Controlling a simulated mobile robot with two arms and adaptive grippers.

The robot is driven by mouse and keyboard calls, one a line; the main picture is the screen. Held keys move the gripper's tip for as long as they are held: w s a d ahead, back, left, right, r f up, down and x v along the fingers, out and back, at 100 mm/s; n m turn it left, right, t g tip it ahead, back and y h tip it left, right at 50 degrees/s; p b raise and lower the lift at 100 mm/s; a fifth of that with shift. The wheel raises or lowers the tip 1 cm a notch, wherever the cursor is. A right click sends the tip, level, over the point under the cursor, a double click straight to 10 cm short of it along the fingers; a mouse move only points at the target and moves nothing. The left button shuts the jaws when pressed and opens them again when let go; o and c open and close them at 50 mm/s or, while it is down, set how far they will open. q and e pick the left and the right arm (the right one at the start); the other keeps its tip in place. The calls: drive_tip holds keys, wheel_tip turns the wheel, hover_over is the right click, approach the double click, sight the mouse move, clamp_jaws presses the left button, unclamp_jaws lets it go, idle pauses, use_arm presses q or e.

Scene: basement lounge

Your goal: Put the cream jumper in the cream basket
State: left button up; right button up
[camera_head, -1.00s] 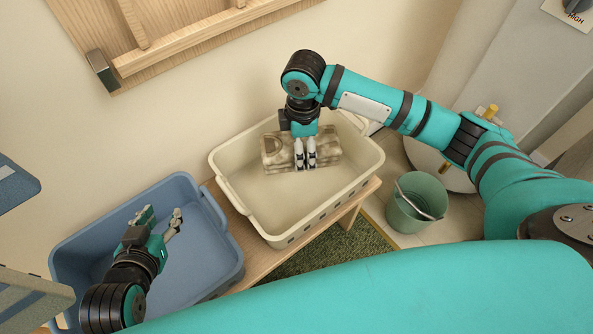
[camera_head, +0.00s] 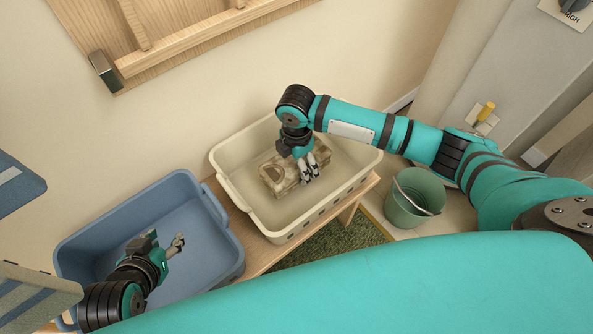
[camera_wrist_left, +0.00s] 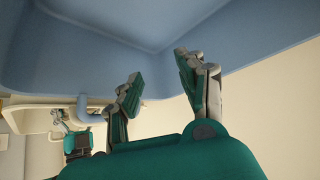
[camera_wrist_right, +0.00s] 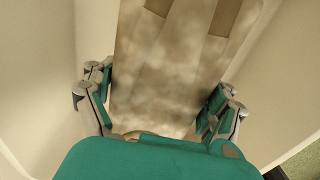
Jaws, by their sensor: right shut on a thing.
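The cream jumper (camera_head: 279,178) is a folded, mottled cream-and-brown bundle inside the cream basket (camera_head: 327,209). My right gripper (camera_head: 309,177) is down inside the basket, shut on the jumper. In the right wrist view the jumper (camera_wrist_right: 165,80) lies between the two fingers (camera_wrist_right: 160,105), with the pale basket walls around it. Whether the jumper touches the basket floor is hard to tell. My left gripper (camera_head: 163,246) is open and empty over the blue basket (camera_head: 205,228); its spread fingers also show in the left wrist view (camera_wrist_left: 160,85).
The cream and blue baskets stand side by side on a low wooden bench (camera_head: 262,258). A green bucket (camera_head: 414,201) stands on the floor to the right. A wooden rack (camera_head: 190,38) is on the wall behind. A green rug (camera_head: 345,240) lies in front.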

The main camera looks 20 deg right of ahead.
wheel_tip(320, 180, down, 4)
drive_tip(key=shift+r+b, duration=0.2)
drive_tip(key=shift+b, duration=0.5)
use_arm(q)
drive_tip(key=w+d+r+t+h, duration=0.1)
drive_tip(key=w+d+r+t, duration=0.1)
drive_tip(key=w+r+t, duration=0.1)
drive_tip(key=shift+w+r+t, duration=0.4)
drive_tip(key=shift+w+r, duration=0.25)
drive_tip(key=shift+w, duration=0.45)
use_arm(e)
drive_tip(key=shift+f, duration=0.15)
drive_tip(key=o, duration=1.2)
